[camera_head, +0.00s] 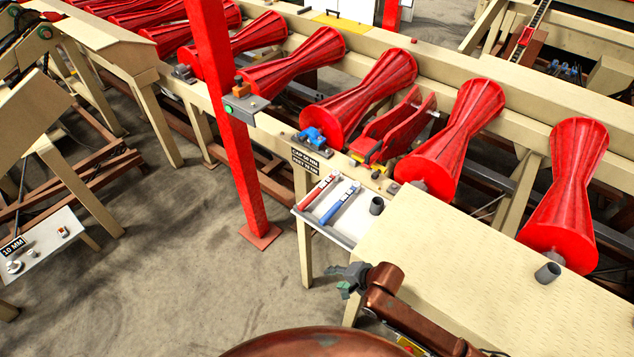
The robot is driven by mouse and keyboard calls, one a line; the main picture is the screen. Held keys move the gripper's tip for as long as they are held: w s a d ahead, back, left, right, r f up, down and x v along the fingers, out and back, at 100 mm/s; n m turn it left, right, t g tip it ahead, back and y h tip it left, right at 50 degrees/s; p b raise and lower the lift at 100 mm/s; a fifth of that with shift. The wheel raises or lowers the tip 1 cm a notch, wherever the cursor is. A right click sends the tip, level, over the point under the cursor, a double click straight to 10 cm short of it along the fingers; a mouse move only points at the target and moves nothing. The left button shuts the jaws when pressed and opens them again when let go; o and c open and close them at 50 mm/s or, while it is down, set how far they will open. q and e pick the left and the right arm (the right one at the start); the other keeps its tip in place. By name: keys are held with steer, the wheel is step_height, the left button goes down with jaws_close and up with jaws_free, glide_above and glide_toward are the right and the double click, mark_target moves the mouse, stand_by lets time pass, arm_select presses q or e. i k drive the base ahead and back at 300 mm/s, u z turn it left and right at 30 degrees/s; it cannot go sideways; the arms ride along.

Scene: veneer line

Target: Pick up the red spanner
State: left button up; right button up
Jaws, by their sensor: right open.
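The red spanner (317,191) lies on a white shelf (348,236) that sticks out from the cream conveyor frame. It lies along the left side of the shelf, beside a similar blue spanner (340,203), with a small gap between them. My right gripper (339,281) is open and empty, low in the picture. It is nearer to me than the shelf and to the right of the red spanner, clear of both spanners. My left gripper is not in view.
A red post (234,140) stands left of the shelf. A cream table (450,265) lies right of the shelf, with a dark cup-like cylinder (376,206) at the shelf's right edge. Red rollers (455,140) line the conveyor behind. The floor left of the shelf is open.

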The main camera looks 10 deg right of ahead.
mark_target(334, 176)
steer(key=i, duration=1.25)
steer(key=z, duration=0.05)
